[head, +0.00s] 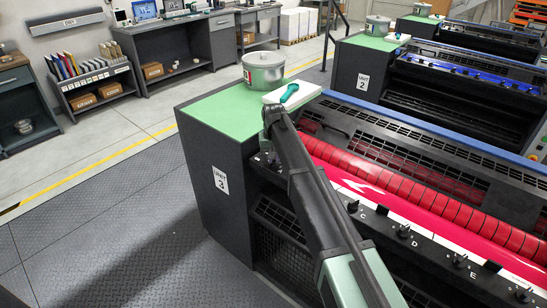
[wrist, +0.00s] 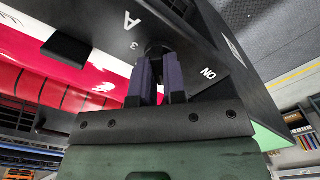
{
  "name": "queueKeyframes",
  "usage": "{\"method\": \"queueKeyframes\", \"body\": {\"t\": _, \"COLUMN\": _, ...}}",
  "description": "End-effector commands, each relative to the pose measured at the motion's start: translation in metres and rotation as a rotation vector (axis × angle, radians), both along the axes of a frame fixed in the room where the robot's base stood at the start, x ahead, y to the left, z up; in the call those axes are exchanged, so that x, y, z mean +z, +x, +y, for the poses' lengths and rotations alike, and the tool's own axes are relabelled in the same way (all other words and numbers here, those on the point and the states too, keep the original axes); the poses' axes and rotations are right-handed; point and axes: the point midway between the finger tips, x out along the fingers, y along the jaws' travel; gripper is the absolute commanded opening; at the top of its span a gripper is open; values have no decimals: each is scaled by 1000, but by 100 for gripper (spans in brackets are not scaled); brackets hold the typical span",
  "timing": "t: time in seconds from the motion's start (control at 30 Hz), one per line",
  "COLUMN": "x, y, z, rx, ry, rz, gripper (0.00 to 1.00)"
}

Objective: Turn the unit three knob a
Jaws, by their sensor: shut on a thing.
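In the wrist view, my gripper (wrist: 160,62) has its two dark fingers shut on a small round black knob (wrist: 157,45). The knob sits on a dark panel (wrist: 190,35) marked "A" and "3" beside it and "ON" to the right. The fingers hide most of the knob, so its turn angle cannot be told. In the head view, my arm reaches to the near end of unit three (head: 220,195), and my gripper and knob A are mostly hidden there. Further knobs stand along the same rail, by C (head: 353,206), D (head: 404,231) and E (head: 459,261).
A red-inked roller (head: 430,195) runs along the unit behind the rail. A metal can (head: 263,72) and a white tray (head: 308,92) with a teal-handled tool (head: 289,93) stand on the green top. Unit two (head: 360,85) stands behind. The floor at left is clear.

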Motion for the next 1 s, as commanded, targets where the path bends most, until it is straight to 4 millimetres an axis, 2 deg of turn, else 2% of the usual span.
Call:
{"method": "queueKeyframes", "body": {"t": 0.2, "x": 0, "y": 0, "z": 0, "rx": 193, "ry": 0, "rz": 0, "gripper": 0}}
{"method": "queueKeyframes", "body": {"t": 0.5, "x": 0, "y": 0, "z": 0, "rx": 395, "ry": 0, "rz": 0, "gripper": 0}}
{"method": "queueKeyframes", "body": {"t": 1.0, "x": 0, "y": 0, "z": 0, "rx": 493, "ry": 0, "rz": 0, "gripper": 0}}
